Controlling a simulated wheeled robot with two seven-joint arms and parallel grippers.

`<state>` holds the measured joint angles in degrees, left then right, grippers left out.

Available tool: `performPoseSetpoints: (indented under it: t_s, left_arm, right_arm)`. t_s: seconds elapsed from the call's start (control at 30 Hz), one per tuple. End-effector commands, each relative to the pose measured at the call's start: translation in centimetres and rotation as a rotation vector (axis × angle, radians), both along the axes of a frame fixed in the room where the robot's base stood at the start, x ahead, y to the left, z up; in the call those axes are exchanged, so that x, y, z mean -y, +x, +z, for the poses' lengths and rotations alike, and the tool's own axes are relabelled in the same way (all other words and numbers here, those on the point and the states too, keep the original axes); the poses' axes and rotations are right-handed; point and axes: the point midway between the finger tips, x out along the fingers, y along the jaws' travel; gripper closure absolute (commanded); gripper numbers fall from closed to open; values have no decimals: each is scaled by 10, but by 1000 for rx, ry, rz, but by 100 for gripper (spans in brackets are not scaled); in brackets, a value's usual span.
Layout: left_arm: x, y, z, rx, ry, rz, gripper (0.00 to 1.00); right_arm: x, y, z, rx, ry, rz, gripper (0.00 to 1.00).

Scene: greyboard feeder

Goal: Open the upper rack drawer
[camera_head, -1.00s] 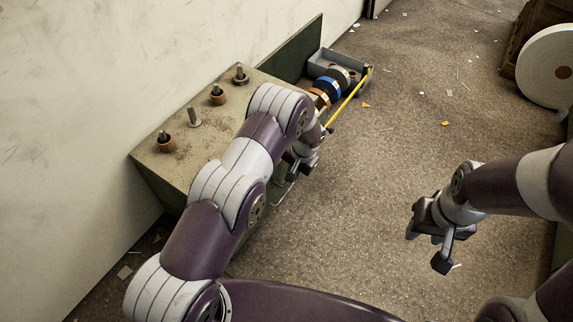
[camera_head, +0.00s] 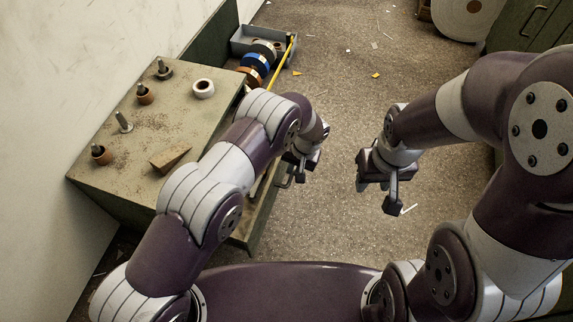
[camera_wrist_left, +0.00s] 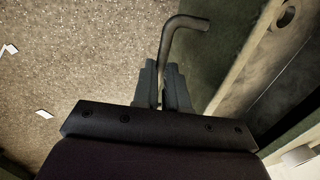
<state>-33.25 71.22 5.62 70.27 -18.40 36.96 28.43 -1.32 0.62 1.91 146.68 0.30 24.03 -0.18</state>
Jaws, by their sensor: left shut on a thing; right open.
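The rack (camera_head: 140,195) is a worn green-grey cabinet against the wall at left in the head view. A drawer front (camera_head: 262,218) stands out from its aisle side, with a gap behind its top edge, so the drawer looks partly open. In the left wrist view the drawer's pale top edge (camera_wrist_left: 240,85) shows, with dark space behind it. My left gripper (camera_head: 301,170) is shut on the bent bar handle (camera_wrist_left: 182,27). My arm hides much of the drawer in the head view. My right gripper (camera_head: 378,188) is open and empty over the floor.
The rack top carries several pegs, a white roll (camera_head: 203,88) and a brown wedge (camera_head: 170,158). A grey tray (camera_head: 245,38), coloured rolls (camera_head: 256,64) and a yellow bar (camera_head: 284,57) lie beyond. The floor (camera_head: 330,110) between my arms is mostly clear, with scraps.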

Motion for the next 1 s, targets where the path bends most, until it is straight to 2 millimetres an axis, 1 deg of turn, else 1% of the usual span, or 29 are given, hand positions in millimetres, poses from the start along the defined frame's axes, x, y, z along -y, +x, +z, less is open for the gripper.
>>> performPoseSetpoints:
  t_s: [0.37,0.4,0.43,0.47,0.73,0.77,0.87,1.0]
  left_arm:
    - [1,-1,0,0,0,0,100]
    - [2,0,0,0,0,0,78]
    - [2,0,0,0,0,0,68]
    - [2,0,0,0,0,0,62]
    - [2,0,1,1,0,0,62]
    - [2,0,3,1,0,0,62]
    - [5,-1,20,2,-2,-1,62]
    - [12,-4,59,2,-2,-2,62]
  right_arm:
    - [0,0,0,0,0,0,57]
    - [0,0,0,0,0,0,57]
    - [0,0,0,0,0,0,57]
    - [0,0,0,0,0,0,57]
    - [0,0,1,0,0,0,57]
    - [0,0,2,0,0,0,57]
    - [0,0,10,0,0,0,57]
    - [0,0,28,0,0,0,57]
